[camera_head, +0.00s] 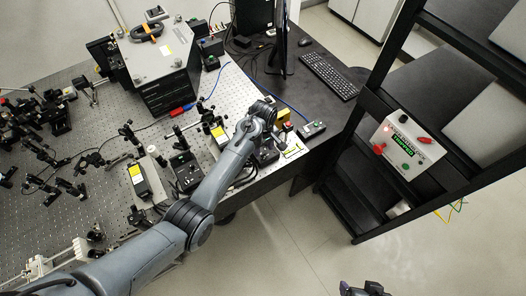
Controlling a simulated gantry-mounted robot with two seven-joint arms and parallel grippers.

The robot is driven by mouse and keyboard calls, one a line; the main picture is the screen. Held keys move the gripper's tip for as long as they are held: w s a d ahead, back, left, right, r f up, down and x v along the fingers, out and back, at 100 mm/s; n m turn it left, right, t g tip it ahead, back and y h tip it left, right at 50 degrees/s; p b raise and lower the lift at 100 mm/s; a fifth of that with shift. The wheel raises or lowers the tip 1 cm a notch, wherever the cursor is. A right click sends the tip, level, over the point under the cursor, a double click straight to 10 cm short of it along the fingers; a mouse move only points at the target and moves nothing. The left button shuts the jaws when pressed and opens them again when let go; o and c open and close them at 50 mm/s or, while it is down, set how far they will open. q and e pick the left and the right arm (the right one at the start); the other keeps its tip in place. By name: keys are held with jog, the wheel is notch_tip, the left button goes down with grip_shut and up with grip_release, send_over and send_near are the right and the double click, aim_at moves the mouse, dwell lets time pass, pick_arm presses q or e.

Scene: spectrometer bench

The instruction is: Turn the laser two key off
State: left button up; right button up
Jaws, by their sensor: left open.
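My left gripper (282,128) is at the front right corner of the optical bench, at the end of my grey left arm. It is open and points down over small control boxes, and its fingers are small and partly hidden by the wrist. A dark control box (267,155) lies just below it, partly covered by my arm.
The perforated optical bench (80,225) holds many mounts and another dark box (187,172). A large grey instrument (160,60) stands at the back. A keyboard (329,76) and monitor are behind. A black rack (370,170) with a white control panel (408,147) stands right. Open floor lies in front.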

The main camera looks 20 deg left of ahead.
aim_at(263, 155)
pick_arm(q)
jog(key=shift+f, duration=1.8)
grip_shut()
